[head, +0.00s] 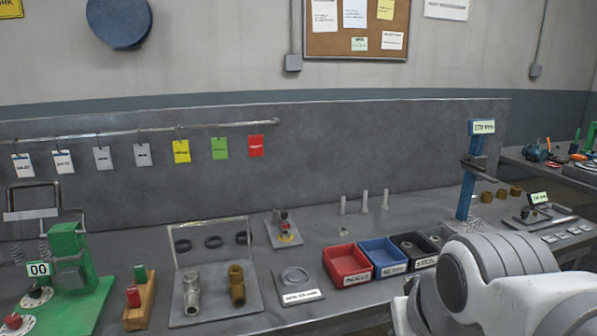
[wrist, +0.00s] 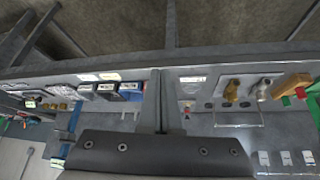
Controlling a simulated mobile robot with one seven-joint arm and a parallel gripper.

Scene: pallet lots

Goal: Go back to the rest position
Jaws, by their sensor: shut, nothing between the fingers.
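My gripper (wrist: 157,78) shows in the wrist view with its two fingers together and nothing between them. It is apart from the things on the grey bench (head: 330,230), which appears upside down in that view. In the head view only my white arm shows at the lower right, and the gripper is out of sight.
Red (head: 347,264) and blue (head: 383,256) bins and a dark bin stand left of my arm. A stand with two pipe fittings (head: 237,285), a green press (head: 68,270) and a blue post (head: 467,185) also stand on the bench. Tags hang from a rail behind.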

